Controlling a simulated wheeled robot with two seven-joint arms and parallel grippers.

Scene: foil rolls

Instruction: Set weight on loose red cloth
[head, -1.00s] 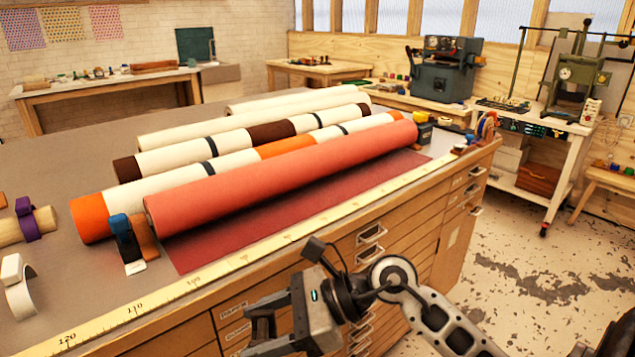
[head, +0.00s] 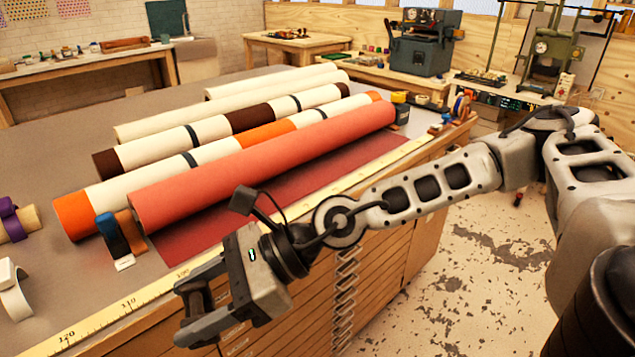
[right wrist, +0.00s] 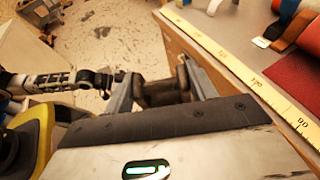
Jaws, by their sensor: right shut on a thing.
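The red cloth roll (head: 265,165) lies across the table in the head view. Its loose red cloth (head: 215,225) lies flat along the near side of the roll. My right gripper (head: 192,312) is beyond the table's near edge, at the lower middle, apart from the cloth. In the right wrist view my right gripper (right wrist: 167,95) is shut on a dark brown block (right wrist: 160,92), which may be the weight; its shape is partly hidden. The right wrist view also shows a corner of the loose cloth (right wrist: 296,75). At its left a grey arm shows, likely my left; its gripper is unclear.
A blue strap or tape piece (head: 112,236) stands by the roll's left end. Cream and orange rolls (head: 235,148) lie behind it. A yellow ruler (head: 130,303) runs along the near edge above the drawers (head: 400,235). A purple-banded roll (head: 14,222) lies at left.

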